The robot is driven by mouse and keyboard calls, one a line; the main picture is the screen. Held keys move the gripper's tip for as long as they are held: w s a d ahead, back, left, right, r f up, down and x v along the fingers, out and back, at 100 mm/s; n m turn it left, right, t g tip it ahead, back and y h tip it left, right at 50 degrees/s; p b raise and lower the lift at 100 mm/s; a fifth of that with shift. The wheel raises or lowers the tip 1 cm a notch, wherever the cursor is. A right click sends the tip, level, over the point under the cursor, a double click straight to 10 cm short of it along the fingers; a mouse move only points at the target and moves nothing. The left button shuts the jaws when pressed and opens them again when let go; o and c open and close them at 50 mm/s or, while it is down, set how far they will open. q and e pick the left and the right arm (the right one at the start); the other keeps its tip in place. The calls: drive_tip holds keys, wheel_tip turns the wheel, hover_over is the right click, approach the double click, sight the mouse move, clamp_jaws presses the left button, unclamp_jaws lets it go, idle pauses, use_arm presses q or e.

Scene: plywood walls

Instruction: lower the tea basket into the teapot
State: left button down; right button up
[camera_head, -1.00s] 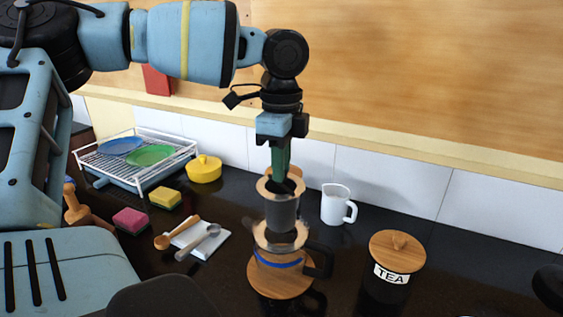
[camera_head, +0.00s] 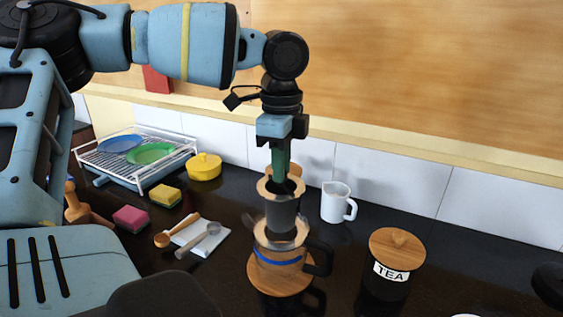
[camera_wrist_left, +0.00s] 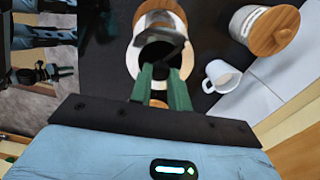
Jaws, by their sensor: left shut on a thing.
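My left gripper (camera_head: 281,172) points down and is shut on the tea basket (camera_head: 282,215), a dark grey cup with a wooden rim. The basket hangs upright, its lower end at the mouth of the teapot (camera_head: 291,257). I cannot tell how far it is inside. The teapot is glass with a blue band and a black handle on its right. It stands on a round wooden base (camera_head: 265,283). In the left wrist view, the green fingers (camera_wrist_left: 161,73) reach to the basket's dark opening (camera_wrist_left: 158,51). My right gripper is not in view.
A white mug (camera_head: 335,204) stands behind the teapot to the right. A TEA canister (camera_head: 397,245) with a wooden lid is at the right. Spoons on a white cloth (camera_head: 205,238), sponges (camera_head: 166,196), a yellow pot (camera_head: 204,167) and a dish rack (camera_head: 130,170) are left.

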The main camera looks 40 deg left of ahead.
sight(281, 211)
use_arm(q)
drive_tip(key=shift+f, duration=0.2)
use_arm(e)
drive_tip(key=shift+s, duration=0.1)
